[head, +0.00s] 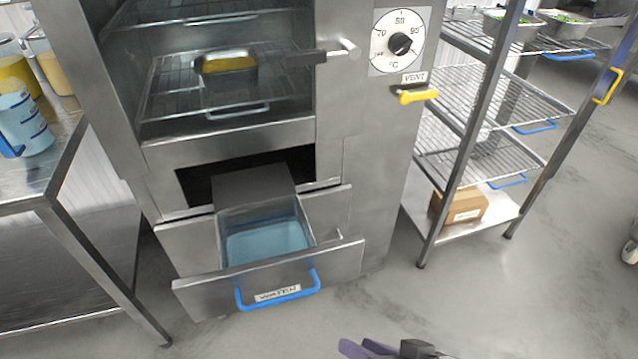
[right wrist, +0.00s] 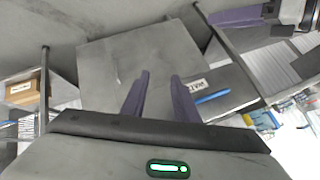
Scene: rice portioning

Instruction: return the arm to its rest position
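My right gripper (head: 368,349) shows only in part at the bottom edge of the head view, in front of the steamer and apart from it. In the right wrist view its two purple fingers (right wrist: 160,97) stand apart with nothing between them. Purple parts that look like my left gripper (right wrist: 245,18) show at the top right of the right wrist view; its finger gap is not clear. My left arm is not in the head view.
The steamer's water drawer (head: 190,297) is pulled out, with blue water in its tank. A pan (head: 227,85) with yellow contents sits on a rack inside the open cabinet. A wire shelf (head: 490,95) stands right, a steel table (head: 60,160) left.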

